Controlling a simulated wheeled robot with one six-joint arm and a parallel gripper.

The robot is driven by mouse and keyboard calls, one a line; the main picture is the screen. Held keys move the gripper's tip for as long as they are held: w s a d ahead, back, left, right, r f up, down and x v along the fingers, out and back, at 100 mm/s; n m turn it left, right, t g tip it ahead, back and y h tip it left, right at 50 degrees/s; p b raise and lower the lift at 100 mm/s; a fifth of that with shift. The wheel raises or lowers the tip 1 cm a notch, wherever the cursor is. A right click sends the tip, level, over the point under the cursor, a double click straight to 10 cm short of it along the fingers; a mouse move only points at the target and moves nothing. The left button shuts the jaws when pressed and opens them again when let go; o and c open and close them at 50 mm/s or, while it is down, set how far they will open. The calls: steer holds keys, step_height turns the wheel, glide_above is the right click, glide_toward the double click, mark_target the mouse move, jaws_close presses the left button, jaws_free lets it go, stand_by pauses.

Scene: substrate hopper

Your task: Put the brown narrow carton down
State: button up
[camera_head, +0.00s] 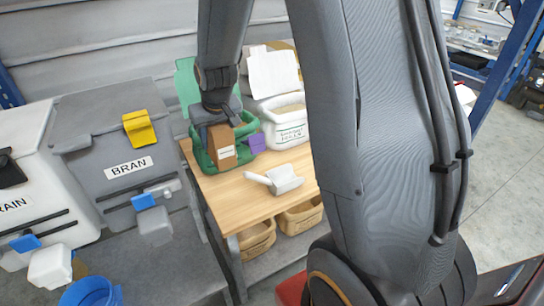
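The brown narrow carton (222,147) is upright, with a small pale label on its front. My gripper (220,124) is above it, pointing down, and appears shut on its upper part. The carton is in front of or inside the opening of a green bag-like container (203,161) on the wooden bench (232,198). I cannot tell whether the carton's bottom touches anything. The gripper and arm hide part of the container's back.
A white sack-like container (287,128) and a purple block (256,142) are right of the carton. A white scoop (276,180) lies on the bench front. A grey BRAN hopper (115,150) stands left. Bare bench top lies left of the scoop.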

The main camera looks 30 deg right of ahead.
mark_target(224, 164)
step_height(224, 164, down, 18)
steer(key=shift+r+p, duration=0.15)
steer(key=shift+p, duration=0.7)
steer(key=o, duration=1.4)
steer(key=shift+o, duration=0.2)
steer(key=shift+r, duration=0.1)
steer(key=b+v, duration=0.1)
steer(key=v, duration=1.1)
steer(key=shift+s+r, duration=0.1)
steer(key=shift+s, duration=0.05)
steer(key=s+r+g, duration=0.2)
steer(key=s+r, duration=0.2)
steer(key=s, duration=0.6)
steer(key=s+r+g, duration=0.2)
steer(key=s+r, duration=0.2)
steer(key=s, duration=0.6)
steer(key=shift+a, duration=0.25)
